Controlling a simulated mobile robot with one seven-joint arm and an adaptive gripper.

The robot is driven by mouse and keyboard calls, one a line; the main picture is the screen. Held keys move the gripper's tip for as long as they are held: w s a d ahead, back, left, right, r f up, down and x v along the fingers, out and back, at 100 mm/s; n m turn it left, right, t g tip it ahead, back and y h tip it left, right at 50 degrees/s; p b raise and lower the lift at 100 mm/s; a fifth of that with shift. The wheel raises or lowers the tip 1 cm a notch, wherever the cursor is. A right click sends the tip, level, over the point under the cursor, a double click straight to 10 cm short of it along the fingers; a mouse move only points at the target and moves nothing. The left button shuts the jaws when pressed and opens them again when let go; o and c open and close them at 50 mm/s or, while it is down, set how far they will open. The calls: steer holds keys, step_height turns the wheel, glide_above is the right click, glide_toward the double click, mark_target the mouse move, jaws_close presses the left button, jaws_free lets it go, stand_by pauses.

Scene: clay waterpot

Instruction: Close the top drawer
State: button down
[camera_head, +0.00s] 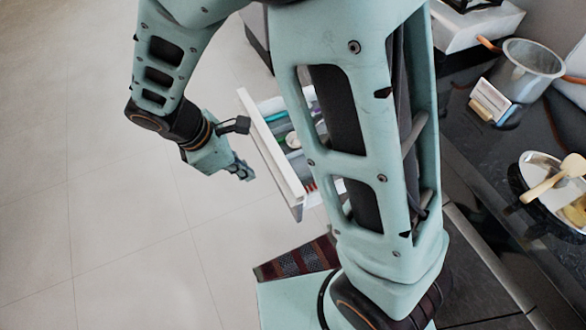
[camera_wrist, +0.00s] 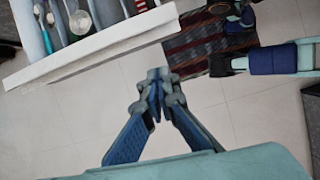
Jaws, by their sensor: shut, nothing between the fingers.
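The top drawer (camera_head: 270,143) is pulled open, and its white front panel faces my gripper. Several utensils lie inside it. In the wrist view the drawer's white front edge (camera_wrist: 95,45) runs across the upper left, with toothbrush-like items and a round-ended utensil behind it. My gripper (camera_head: 243,172) is shut and empty, in front of the drawer and apart from its front. In the wrist view my gripper's fingertips (camera_wrist: 158,84) meet just below the right end of the drawer front. My arm hides part of the drawer and the cabinet.
A dark counter (camera_head: 480,165) at the right holds a grey pot (camera_head: 527,70), a small card-like box (camera_head: 492,102) and a plate with a wooden spoon (camera_head: 550,182). The tiled floor at left is clear.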

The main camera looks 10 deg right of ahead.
steer(key=n+b, duration=0.1)
steer(key=b, duration=0.2)
glide_above(288, 189)
steer(key=a, duration=0.3)
steer(key=f, duration=0.6)
steer(key=s+f, duration=0.1)
steer(key=f, duration=0.3)
steer(key=shift+w+d, duration=0.15)
steer(key=shift+d, duration=0.2)
steer(key=shift+d, duration=0.1)
steer(key=w+d+p, duration=0.2)
steer(key=w+d, duration=0.1)
steer(key=d, duration=0.7)
steer(key=w+d+p, duration=0.2)
steer(key=d, duration=0.8)
steer(key=w+d+p, duration=0.2)
steer(key=w+d, duration=0.1)
steer(key=d, duration=0.7)
steer(key=shift+w+d, duration=0.35)
steer(key=shift+d, duration=0.05)
steer(key=shift+a, duration=0.1)
